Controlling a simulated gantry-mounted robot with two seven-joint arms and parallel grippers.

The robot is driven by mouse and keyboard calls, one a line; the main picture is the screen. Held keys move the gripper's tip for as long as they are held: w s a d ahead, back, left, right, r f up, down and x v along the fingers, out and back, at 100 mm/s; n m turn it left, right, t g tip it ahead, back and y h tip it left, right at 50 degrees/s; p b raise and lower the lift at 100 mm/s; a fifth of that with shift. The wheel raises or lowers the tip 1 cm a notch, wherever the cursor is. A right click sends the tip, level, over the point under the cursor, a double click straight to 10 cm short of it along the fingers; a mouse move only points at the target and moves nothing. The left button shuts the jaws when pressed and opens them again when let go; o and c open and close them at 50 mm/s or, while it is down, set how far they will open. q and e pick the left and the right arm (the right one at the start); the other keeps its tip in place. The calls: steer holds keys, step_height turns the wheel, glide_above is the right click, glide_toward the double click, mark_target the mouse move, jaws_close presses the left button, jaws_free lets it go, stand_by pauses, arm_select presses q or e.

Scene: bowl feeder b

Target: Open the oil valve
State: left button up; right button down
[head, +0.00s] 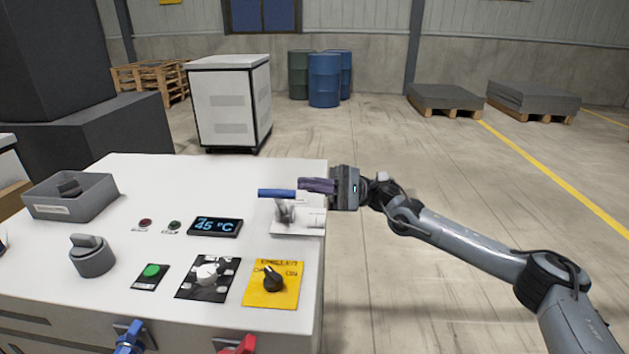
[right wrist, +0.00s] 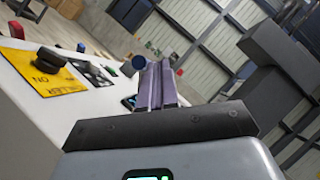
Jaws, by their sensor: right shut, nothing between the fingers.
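A valve with a blue lever (head: 277,193) stands on a light plate near the right edge of the white cabinet top. Its lever lies roughly level, pointing left and right in the head view. My right gripper (head: 302,185) comes in from the right with its purple fingers shut and empty, close to the lever's right end. I cannot tell whether they touch. In the right wrist view the fingers (right wrist: 157,85) point away, and the lever's round blue end (right wrist: 139,62) shows just beside their tips. My left gripper is not in view. No label naming the oil valve is readable.
A blue handle (head: 130,337) and a red handle (head: 237,345) stick out of the cabinet's front. The top (head: 150,185) holds a display (head: 215,227), a yellow plate with a black knob (head: 273,281), buttons and a grey tray (head: 70,196). Open floor lies to the right.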

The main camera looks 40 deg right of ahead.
steer(key=shift+s+a+f, duration=0.1)
steer(key=shift+s+a, duration=0.1)
steer(key=shift+a, duration=0.1)
steer(key=shift+w+d, duration=0.1)
steer(key=shift+d, duration=0.05)
stand_by(0.5)
steer(key=d+p, duration=0.1)
steer(key=d, duration=1.2)
steer(key=shift+s, duration=0.45)
steer(key=shift+a, duration=0.1)
